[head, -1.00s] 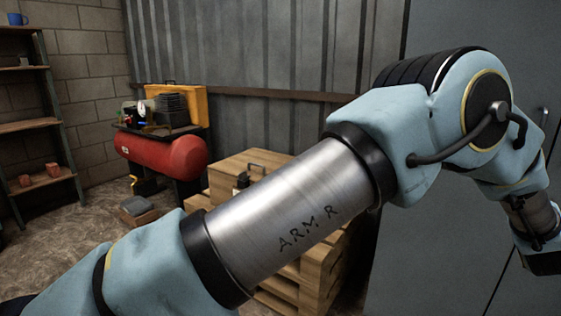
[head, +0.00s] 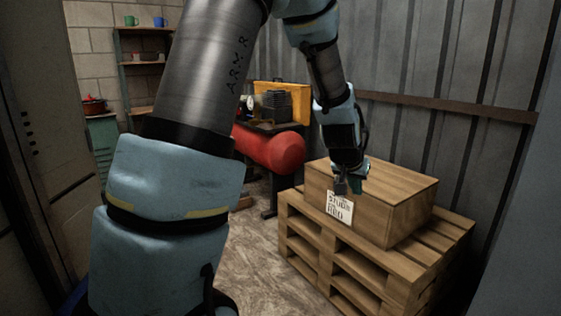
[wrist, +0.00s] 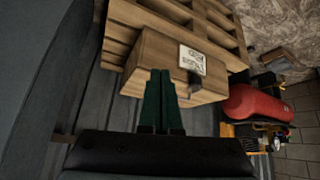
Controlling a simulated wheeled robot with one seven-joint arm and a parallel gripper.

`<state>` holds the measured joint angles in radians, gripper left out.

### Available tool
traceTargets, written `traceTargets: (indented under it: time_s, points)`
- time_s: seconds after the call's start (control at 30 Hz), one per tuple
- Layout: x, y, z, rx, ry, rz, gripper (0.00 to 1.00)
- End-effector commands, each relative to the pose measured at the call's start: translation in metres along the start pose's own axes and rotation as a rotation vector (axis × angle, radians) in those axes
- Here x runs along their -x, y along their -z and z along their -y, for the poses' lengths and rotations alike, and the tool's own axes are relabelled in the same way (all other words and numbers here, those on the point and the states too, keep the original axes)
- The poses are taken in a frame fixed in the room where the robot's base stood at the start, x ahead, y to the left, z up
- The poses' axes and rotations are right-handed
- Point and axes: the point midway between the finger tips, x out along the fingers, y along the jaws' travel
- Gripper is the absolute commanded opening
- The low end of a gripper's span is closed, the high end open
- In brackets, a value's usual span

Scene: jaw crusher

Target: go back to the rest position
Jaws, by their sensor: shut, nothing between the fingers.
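My gripper (head: 352,181) hangs at the end of my raised arm, right of the middle in the head view. In that view it overlaps the labelled front of a wooden box (head: 399,194); I cannot tell how far apart they are. In the wrist view the two green fingers (wrist: 160,92) lie side by side, shut, with nothing between them. The wooden box (wrist: 150,60) shows behind them, with its white label (wrist: 192,61).
The box sits on stacked pallets (head: 300,246). A red compressor (head: 272,149) stands behind, left of the gripper. Shelves (head: 140,62) with mugs stand at the back left. A corrugated wall (head: 430,60) closes the right. Bare floor (head: 262,250) lies left of the pallets.

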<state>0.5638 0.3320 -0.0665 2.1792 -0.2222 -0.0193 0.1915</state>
Motion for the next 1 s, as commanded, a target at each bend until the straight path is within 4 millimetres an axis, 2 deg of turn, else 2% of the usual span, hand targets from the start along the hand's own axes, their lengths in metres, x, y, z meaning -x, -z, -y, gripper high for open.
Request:
traceTargets:
  time_s: [0.03, 0.1, 0.2, 0.3, 0.4, 0.57, 0.6, 0.63, 0.87, 1.0]
  points:
    - [0.015, -0.02, 0.031, 0.045, 0.031, 0.047, 0.0]
    - [0.034, -0.052, 0.065, 0.104, 0.068, 0.119, 0.0]
    - [0.063, -0.098, 0.103, 0.19, 0.115, 0.217, 0.0]
    - [0.09, -0.139, 0.128, 0.268, 0.152, 0.301, 0.0]
    - [0.114, -0.177, 0.144, 0.34, 0.183, 0.374, 0.0]
    - [0.152, -0.233, 0.159, 0.452, 0.225, 0.481, 0.0]
    - [0.163, -0.236, 0.159, 0.467, 0.229, 0.497, 0.0]
    - [0.17, -0.226, 0.158, 0.46, 0.227, 0.493, 0.0]
    - [0.208, -0.195, 0.155, 0.455, 0.225, 0.491, 0.0]
    - [0.238, -0.171, 0.154, 0.454, 0.225, 0.49, 0.0]
